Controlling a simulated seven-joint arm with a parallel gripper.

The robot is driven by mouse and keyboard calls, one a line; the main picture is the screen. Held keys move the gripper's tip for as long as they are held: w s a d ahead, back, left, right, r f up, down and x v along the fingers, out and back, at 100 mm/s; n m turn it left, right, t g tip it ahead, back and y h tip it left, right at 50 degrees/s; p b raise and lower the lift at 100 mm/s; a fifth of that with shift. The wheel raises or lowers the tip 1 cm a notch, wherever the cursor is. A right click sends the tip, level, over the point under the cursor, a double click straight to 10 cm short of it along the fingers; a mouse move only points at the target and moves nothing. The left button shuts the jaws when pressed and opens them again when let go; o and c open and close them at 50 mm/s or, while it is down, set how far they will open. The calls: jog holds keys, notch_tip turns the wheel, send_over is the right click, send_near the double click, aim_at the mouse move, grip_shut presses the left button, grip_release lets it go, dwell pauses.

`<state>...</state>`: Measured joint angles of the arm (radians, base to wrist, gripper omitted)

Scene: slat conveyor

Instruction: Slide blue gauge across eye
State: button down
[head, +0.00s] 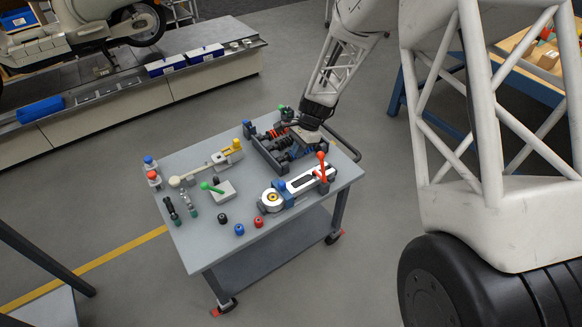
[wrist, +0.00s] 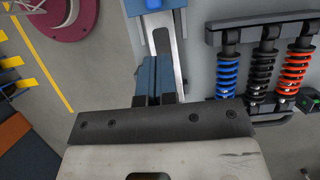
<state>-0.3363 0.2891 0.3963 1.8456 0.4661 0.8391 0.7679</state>
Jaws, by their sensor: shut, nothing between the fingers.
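In the head view a small fixture stands on the grey cart, with a round silver eye (head: 271,201) with a yellow centre. A blue gauge block (head: 285,190) sits right beside the eye, at the near end of a white slide (head: 303,181). A red-knobbed lever (head: 321,165) stands at the slide's other end. My gripper (head: 298,149) is behind the fixture, beside the spring rack and apart from the blue gauge. In the wrist view my gripper (wrist: 155,78) is shut and empty. A pale slotted bar with a blue piece (wrist: 160,5) lies beyond it; the eye is not clear there.
A rack of blue, black and red springs (wrist: 262,70) is close to my gripper. The cart (head: 200,245) also holds a green-knobbed block (head: 221,191), a yellow-ended tool (head: 210,165), and several small knobs and caps. The cart's front left is clear.

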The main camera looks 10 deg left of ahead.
dwell(0.3)
send_over(278, 190)
jog(key=w+d, duration=0.3)
jog(key=w, duration=0.1)
jog(key=shift+s+d+f, duration=0.1)
jog(key=shift+s+f, duration=0.05)
jog(key=shift+f, duration=2.2)
jog(key=shift+s+f, duration=0.1)
jog(key=shift+f, duration=2.2)
jog(key=shift+s+a, duration=1.75)
jog(key=shift+s, duration=0.05)
jog(key=v, duration=1)
jog(key=shift+r, duration=0.1)
